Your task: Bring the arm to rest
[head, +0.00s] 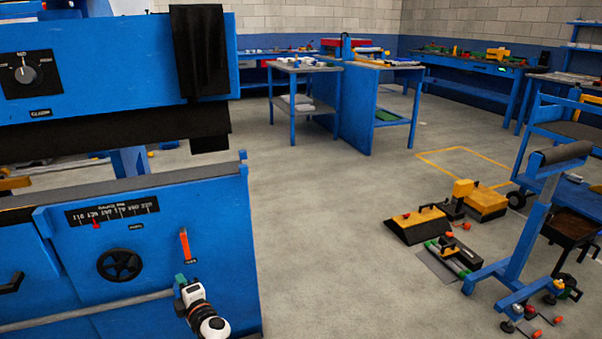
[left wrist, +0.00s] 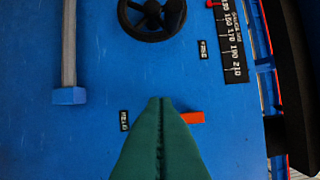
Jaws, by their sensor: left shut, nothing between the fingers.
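My left gripper (head: 181,281) is in front of the lower blue machine panel (head: 190,215), below an orange lever (head: 185,245). In the left wrist view its green fingers (left wrist: 160,103) are pressed together with nothing between them. The orange lever (left wrist: 193,118) shows there just right of the fingers, partly hidden by them. I cannot tell whether the fingers touch the lever or the panel. My right gripper is in neither view.
The panel carries a black handwheel (head: 120,265), a scale with a red pointer (head: 112,211) and a grey rail (head: 90,311). A knob (head: 25,74) is on the upper blue housing. Yellow-black tools (head: 417,225) lie on the floor at right. Middle floor is clear.

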